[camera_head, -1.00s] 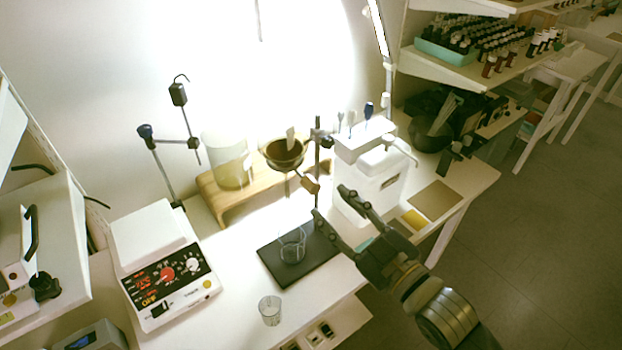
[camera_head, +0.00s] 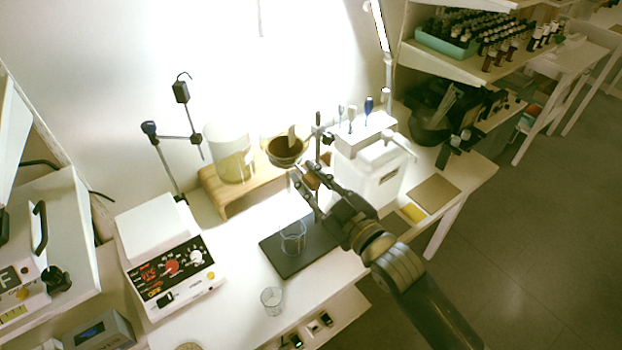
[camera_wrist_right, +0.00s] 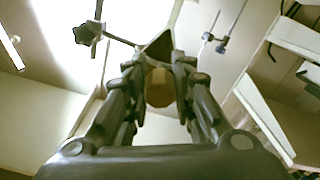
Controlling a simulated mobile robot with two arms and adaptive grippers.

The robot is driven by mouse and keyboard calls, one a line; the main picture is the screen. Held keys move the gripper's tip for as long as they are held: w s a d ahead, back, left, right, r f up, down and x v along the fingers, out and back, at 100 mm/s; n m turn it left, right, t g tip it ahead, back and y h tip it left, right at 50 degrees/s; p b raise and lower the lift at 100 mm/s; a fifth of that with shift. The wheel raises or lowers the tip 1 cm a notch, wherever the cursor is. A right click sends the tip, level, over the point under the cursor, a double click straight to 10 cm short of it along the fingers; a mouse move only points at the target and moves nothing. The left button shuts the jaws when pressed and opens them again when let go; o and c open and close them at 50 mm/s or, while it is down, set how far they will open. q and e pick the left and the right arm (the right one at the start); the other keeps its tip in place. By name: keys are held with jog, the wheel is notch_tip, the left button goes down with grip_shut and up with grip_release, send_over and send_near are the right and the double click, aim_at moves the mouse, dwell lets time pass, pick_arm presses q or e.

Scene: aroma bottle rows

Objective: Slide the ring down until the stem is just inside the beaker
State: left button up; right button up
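The dark funnel (camera_head: 286,148) sits in the ring on the stand rod (camera_head: 318,133), high above the black base plate (camera_head: 285,262). A clear beaker (camera_head: 292,238) stands upright on that plate, below the funnel. My right gripper (camera_head: 307,178) is at the stand, just below and right of the funnel. In the right wrist view the brown wooden knob (camera_wrist_right: 160,88) lies between its open fingers (camera_wrist_right: 160,80), with slight gaps on both sides. The funnel's stem is largely hidden behind my fingers in the head view. My left gripper is not in view.
A second beaker (camera_head: 272,300) stands near the table's front edge. A wooden riser (camera_head: 225,205) with a large jar (camera_head: 232,155) is behind left. A white box (camera_head: 372,175) stands close right of the stand. A white instrument (camera_head: 165,265) is at left.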

grip_shut()
notch_tip(320, 180, down, 16)
jog(key=b, duration=0.9)
jog(key=shift+f, duration=0.2)
jog(key=o, duration=0.8)
grip_release()
jog(key=shift+r, duration=0.1)
jog(key=shift+c, duration=0.2)
jog(key=v, duration=1.2)
